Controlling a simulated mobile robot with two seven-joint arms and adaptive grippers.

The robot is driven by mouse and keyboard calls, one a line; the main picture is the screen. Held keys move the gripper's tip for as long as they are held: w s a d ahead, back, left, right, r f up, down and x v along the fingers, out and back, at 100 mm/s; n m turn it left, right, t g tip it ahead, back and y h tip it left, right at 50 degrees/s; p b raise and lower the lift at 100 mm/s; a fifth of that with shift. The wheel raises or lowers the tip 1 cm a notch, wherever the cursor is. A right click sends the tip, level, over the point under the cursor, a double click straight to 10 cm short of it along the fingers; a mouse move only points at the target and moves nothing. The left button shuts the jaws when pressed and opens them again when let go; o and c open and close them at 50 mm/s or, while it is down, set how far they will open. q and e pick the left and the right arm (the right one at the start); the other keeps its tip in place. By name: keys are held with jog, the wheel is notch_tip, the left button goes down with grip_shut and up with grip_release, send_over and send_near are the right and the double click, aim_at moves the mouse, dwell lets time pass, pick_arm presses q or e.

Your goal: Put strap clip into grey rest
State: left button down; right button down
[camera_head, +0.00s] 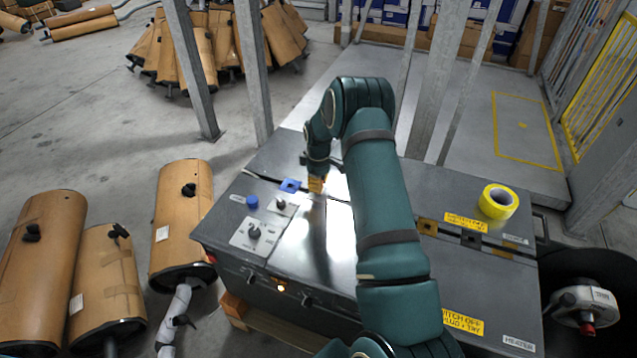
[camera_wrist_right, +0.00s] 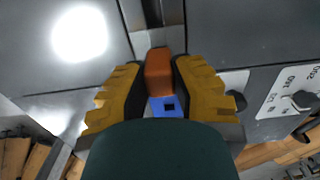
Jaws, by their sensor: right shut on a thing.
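My right gripper (camera_head: 316,184) is over the seam across the dark metal cabinet top, close beside a blue square piece (camera_head: 290,185). In the wrist view its yellow fingers (camera_wrist_right: 160,80) are shut on an orange-brown block, which looks like the strap clip (camera_wrist_right: 159,72). The blue piece (camera_wrist_right: 167,106), with a dark square hole, shows just past the block. A dark grey square piece (camera_head: 471,238) lies on the same seam farther right and may be the grey rest; its details are too small to tell. My left gripper is not in view.
A brown square piece (camera_head: 427,227) sits on the seam left of the dark grey one. A yellow tape roll (camera_head: 498,201) stands at the cabinet's right. A knob panel (camera_head: 257,235) is at the left. Brown mufflers (camera_head: 183,215) stand on the floor, and metal posts (camera_head: 190,70) rise behind.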

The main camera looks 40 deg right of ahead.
jog(key=shift+f+b, duration=0.4)
jog(key=shift+f, duration=0.05)
jog(key=c, duration=0.8)
grip_release()
notch_tip(320, 180, up, 12)
jog(key=shift+r, duration=0.1)
